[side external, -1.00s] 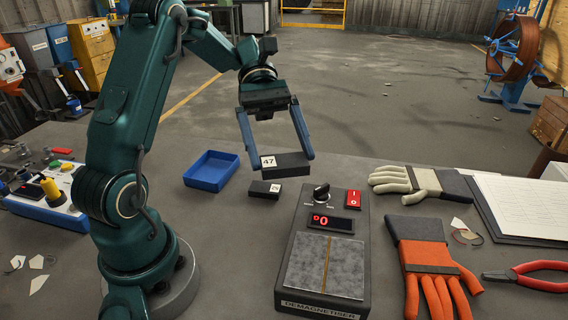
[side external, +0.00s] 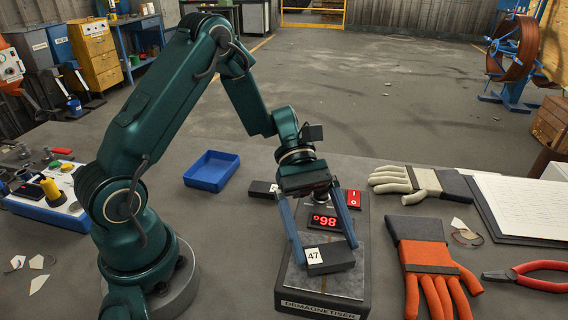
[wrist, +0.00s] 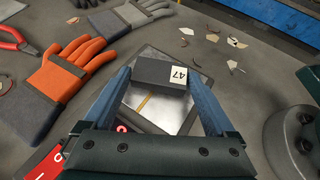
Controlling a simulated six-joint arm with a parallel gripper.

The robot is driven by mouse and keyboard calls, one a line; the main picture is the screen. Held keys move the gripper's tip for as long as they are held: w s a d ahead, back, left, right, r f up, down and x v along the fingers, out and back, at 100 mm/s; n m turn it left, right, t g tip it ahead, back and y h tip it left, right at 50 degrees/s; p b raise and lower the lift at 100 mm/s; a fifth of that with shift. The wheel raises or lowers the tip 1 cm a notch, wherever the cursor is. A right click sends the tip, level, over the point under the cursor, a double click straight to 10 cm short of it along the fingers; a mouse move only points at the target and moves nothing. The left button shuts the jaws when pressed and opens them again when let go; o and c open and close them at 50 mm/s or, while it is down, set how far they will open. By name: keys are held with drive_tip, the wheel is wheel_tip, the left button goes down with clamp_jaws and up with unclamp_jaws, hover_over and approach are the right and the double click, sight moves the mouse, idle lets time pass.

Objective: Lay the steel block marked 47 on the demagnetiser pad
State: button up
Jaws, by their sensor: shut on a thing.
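The dark steel block marked 47 (side external: 334,259) is held between the fingertips of my gripper (side external: 327,253), which is shut on it. Its white label faces the left end. The block is over the grey plate of the demagnetiser pad (side external: 318,284), towards its middle. I cannot tell whether it touches the plate or hangs just above it. In the wrist view the block (wrist: 155,73) sits level between the blue fingers, with the plate (wrist: 140,98) below. The demagnetiser's red display (side external: 323,222) is lit with digits. My gripper partly hides the knob.
Another dark block (side external: 262,189) lies behind the demagnetiser, near an empty blue tray (side external: 212,171). To the right are a pale glove (side external: 405,180), an orange glove (side external: 428,262), red pliers (side external: 530,277) and a paper pad (side external: 520,205).

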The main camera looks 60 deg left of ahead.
drive_tip(key=shift+f, duration=0.2)
drive_tip(key=shift+f, duration=0.1)
drive_tip(key=o, duration=1.5)
drive_tip(key=shift+o, duration=0.2)
